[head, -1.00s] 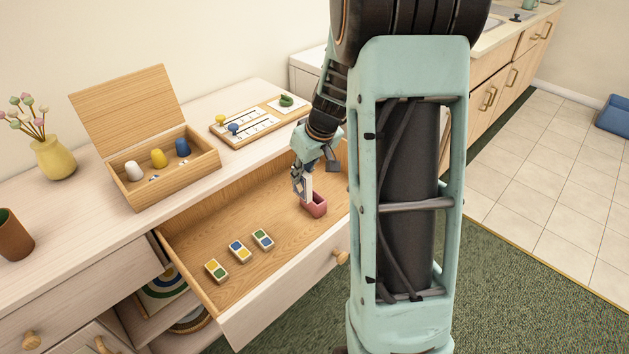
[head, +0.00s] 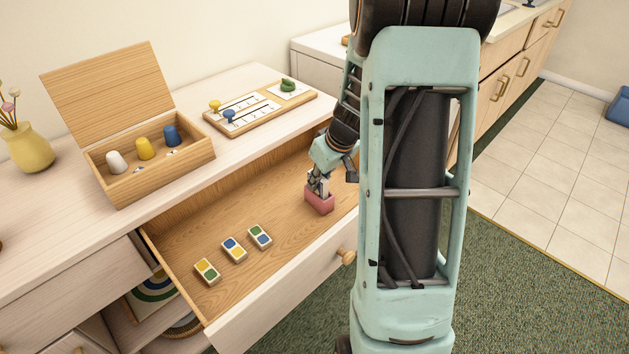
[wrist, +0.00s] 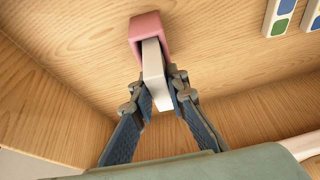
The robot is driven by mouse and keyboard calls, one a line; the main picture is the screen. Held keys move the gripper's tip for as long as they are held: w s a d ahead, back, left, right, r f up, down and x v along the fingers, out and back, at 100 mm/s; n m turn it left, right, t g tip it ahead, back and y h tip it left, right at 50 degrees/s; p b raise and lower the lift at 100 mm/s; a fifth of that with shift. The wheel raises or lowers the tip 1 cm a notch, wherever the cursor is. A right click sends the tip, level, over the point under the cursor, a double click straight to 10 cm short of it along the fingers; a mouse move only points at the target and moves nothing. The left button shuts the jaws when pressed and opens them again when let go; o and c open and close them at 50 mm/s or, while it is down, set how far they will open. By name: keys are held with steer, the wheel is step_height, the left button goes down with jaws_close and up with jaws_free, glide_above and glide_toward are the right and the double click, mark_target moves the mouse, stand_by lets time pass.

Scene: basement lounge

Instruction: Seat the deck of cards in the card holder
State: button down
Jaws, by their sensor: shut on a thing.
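The pink card holder (head: 320,205) stands on the floor of the open drawer, toward its right end. My gripper (head: 318,184) is directly above it, pointing down. In the wrist view my gripper (wrist: 160,92) is shut on the white deck of cards (wrist: 153,62), one finger on each side. The deck's far end is within the opening of the holder (wrist: 146,25), and the near part stands out of it. How deep it reaches is hidden. In the head view the fingers mostly cover the deck.
Several domino-like tiles (head: 234,250) lie in the drawer (head: 187,281), left of the holder. On the cabinet top are an open wooden box (head: 150,182) with coloured pegs, a scoring board (head: 258,106) and a yellow vase (head: 29,149). The drawer walls stand close around my gripper.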

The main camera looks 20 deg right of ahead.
steer(key=shift+f+b, duration=0.45)
steer(key=shift+b, duration=0.35)
steer(key=c, duration=1.9)
jaws_free()
steer(key=shift+f, duration=0.1)
steer(key=shift+r+p, duration=0.9)
steer(key=shift+p, duration=0.2)
steer(key=p+v, duration=0.2)
steer(key=v, duration=0.9)
steer(key=shift+s+r, duration=0.2)
steer(key=shift+r, duration=0.05)
